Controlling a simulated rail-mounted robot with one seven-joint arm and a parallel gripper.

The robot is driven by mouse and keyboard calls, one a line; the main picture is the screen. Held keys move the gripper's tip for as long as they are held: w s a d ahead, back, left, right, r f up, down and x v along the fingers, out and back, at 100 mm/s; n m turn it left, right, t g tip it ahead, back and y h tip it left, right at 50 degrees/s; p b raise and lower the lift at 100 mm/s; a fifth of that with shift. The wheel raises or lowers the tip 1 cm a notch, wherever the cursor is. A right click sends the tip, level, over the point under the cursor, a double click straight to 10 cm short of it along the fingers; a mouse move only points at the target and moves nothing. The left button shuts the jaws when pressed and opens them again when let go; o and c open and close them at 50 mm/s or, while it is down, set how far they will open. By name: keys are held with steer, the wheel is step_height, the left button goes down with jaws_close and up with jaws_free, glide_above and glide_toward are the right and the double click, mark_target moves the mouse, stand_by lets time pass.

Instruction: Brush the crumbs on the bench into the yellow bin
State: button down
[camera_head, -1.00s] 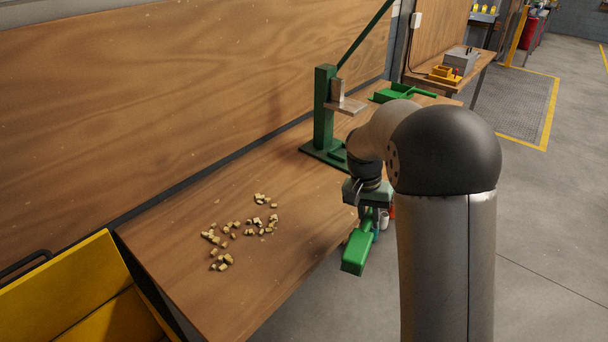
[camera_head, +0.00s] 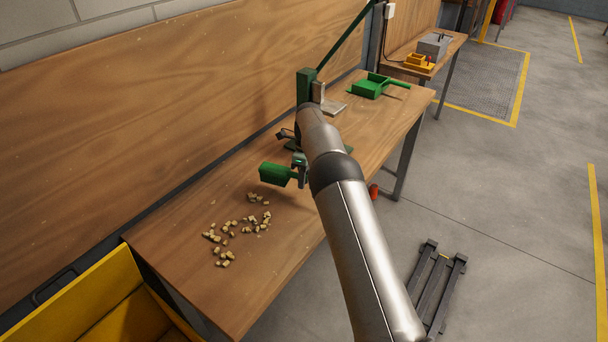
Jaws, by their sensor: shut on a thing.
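The crumbs (camera_head: 236,233), several pale tan bits, lie loosely scattered on the near half of the wooden bench (camera_head: 180,262). The yellow bin (camera_head: 70,306) stands at the lower left, by the bench's near end, with its rim below the bench top. My gripper (camera_head: 297,177) is shut on a green brush (camera_head: 274,174). The brush is over the bench, just beyond the crumbs and toward the back board, its head pointing left. I cannot tell whether it touches the bench top. My arm hides part of the bench and the gripper's fingertips are small.
A green press stand (camera_head: 305,86) stands on the bench behind my gripper. A wooden back board (camera_head: 150,120) runs along the left side.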

step_height(320, 180, down, 4)
steer(key=shift+f+b, duration=0.15)
steer(key=shift+b, duration=0.75)
steer(key=shift+s+a, duration=0.25)
steer(key=shift+a, duration=0.05)
steer(key=s+a, duration=0.8)
steer(key=s, duration=0.3)
steer(key=s+a+p, duration=0.1)
steer(key=s+a, duration=0.7)
steer(key=s, duration=0.3)
steer(key=s+a, duration=0.8)
steer(key=s, duration=0.3)
steer(key=shift+a+r, duration=0.2)
steer(key=shift+s+a+p, duration=0.3)
steer(key=shift+s+p, duration=0.1)
steer(key=shift+s, duration=0.05)
step_height(320, 180, up, 4)
steer(key=p, duration=0.3)
steer(key=shift+w+d, duration=0.1)
steer(key=shift+w, duration=0.05)
steer(key=shift+r, duration=1.15)
